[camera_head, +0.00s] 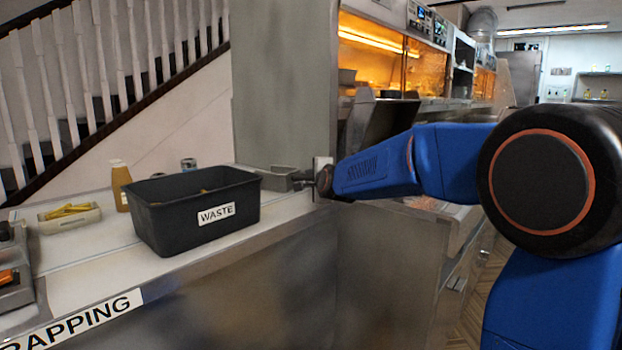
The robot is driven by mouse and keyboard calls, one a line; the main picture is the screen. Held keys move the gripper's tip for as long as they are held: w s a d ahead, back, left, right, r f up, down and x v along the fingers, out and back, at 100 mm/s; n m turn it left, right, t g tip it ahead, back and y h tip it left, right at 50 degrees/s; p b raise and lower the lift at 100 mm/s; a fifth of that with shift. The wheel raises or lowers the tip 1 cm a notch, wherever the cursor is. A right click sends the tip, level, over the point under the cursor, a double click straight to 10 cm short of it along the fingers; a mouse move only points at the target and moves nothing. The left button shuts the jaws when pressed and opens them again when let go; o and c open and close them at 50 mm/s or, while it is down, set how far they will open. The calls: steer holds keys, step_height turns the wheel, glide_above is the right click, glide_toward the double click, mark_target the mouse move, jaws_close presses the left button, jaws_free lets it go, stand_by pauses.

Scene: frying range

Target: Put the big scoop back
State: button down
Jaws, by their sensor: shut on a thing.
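My gripper (311,180) is small and dark in the middle of the head view, at the end of my blue arm. It is shut on the big scoop (277,178), a grey metal scoop that points left from the fingers. The scoop is at the right end of the counter, just right of and behind the black waste bin. The bin hides part of it. I cannot tell whether its underside touches the counter.
The black bin (197,222) marked WASTE stands on the pale counter (95,275). A yellow-brown bottle (121,186) and a tray of yellow pieces (69,218) are left of it. A tall grey panel (284,82) rises behind the scoop. Warm lit cabinets (372,55) stand farther back.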

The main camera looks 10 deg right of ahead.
steer(key=shift+f, duration=0.2)
steer(key=c, duration=1.5)
jaws_free()
steer(key=shift+s, duration=0.1)
steer(key=v, duration=1.6)
steer(key=s+d+f+n+g, duration=0.2)
steer(key=s+f+n, duration=0.4)
steer(key=s, duration=0.7)
steer(key=s+d+f+n+g, duration=0.2)
steer(key=s+f+n+g, duration=0.3)
steer(key=s+f, duration=0.5)
steer(key=s+d+f+n+g+h, duration=0.1)
steer(key=s+d+f+n+g, duration=0.2)
steer(key=s+f+n, duration=0.4)
steer(key=shift+s+f+g, duration=0.15)
steer(key=shift+s+f, duration=0.05)
steer(key=shift+s, duration=1.35)
steer(key=shift+s+f+g, duration=0.1)
steer(key=shift+s+f, duration=0.15)
steer(key=shift+s, duration=1.3)
steer(key=shift+s+f+g, duration=0.15)
steer(key=shift+s+f, duration=0.05)
steer(key=shift+s, duration=1.4)
